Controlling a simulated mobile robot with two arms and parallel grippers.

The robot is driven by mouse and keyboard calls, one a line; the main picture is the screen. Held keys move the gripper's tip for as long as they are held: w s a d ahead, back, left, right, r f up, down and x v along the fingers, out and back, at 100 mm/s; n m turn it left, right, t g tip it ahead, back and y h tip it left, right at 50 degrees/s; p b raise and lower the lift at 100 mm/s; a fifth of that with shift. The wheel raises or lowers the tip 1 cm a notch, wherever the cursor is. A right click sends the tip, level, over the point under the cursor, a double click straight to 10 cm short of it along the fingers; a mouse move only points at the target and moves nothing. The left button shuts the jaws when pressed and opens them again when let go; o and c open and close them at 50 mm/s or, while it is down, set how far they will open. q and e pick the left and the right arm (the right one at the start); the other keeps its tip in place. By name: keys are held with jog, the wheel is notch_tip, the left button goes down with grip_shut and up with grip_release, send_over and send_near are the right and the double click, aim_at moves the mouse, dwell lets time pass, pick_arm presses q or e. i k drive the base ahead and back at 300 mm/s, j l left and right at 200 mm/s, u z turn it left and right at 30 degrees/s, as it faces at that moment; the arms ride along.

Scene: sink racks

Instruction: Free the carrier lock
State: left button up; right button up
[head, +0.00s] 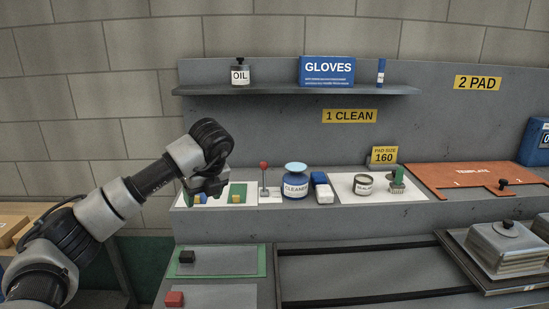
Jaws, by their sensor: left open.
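My left arm comes in from the left, and its gripper (208,194) hangs over the left end of the white strip on the ledge. It counts as open, though the wrist covers most of the fingers; I see nothing held. A small lever with a red knob (263,166) stands upright on a white base just right of the gripper, apart from it. Which part is the carrier lock I cannot tell. A dark-railed frame (370,298) lies in front, and a metal block with a black knob (499,247) sits on a plate at the right. My right gripper is out of view.
A blue cleaner jar (295,188), blue and white blocks (322,190), a tin (363,184) and a green brush (397,180) stand on the ledge. An orange template board (465,187) lies to the right. A shelf (290,91) with oil and gloves is above.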

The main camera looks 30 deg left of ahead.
aim_at(263, 166)
jog(key=i, duration=1.2)
